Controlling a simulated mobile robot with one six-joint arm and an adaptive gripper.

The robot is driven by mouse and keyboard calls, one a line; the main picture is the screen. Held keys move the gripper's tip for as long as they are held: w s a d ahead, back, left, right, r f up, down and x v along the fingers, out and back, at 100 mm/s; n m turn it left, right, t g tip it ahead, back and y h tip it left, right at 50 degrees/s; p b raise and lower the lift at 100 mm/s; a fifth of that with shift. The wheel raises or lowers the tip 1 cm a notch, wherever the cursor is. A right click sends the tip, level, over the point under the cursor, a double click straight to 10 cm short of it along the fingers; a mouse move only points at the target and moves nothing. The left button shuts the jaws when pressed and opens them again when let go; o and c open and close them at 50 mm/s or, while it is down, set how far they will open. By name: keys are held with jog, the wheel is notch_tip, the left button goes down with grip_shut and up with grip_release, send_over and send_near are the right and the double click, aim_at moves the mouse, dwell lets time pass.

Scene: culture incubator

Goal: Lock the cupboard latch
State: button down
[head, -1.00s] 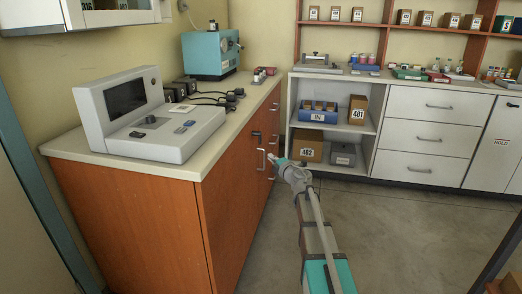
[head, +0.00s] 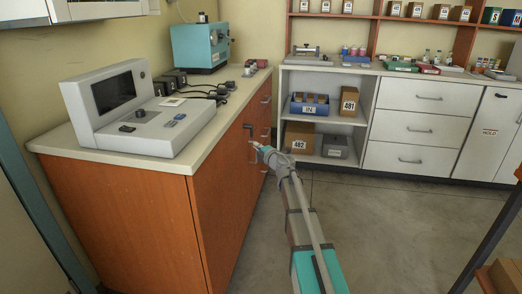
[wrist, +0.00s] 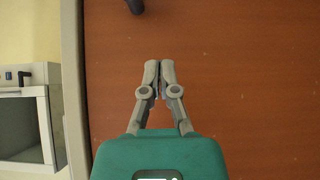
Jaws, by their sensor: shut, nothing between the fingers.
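The orange-brown cupboard (head: 225,190) stands under the left counter, with its door front facing right. My gripper (head: 257,147) is shut and empty, close to the front, beside the handle and slightly below the latch. I cannot tell whether it touches. In the wrist view my gripper (wrist: 160,66) has its fingertips together over the plain door panel (wrist: 240,70). A dark piece (wrist: 135,5), likely the latch, is cut off at the top edge there.
The counter (head: 120,157) holds a grey console (head: 140,110) and a teal device (head: 200,47). Ahead stand an open shelf unit with boxes (head: 302,135) and white drawers (head: 415,128). The floor (head: 390,225) right of my arm is clear.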

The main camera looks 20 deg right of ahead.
jog(key=w, duration=0.8)
jog(key=shift+w, duration=0.4)
jog(key=shift+w+a+f, duration=0.1)
jog(key=shift+a+f, duration=0.05)
jog(key=shift+a, duration=0.05)
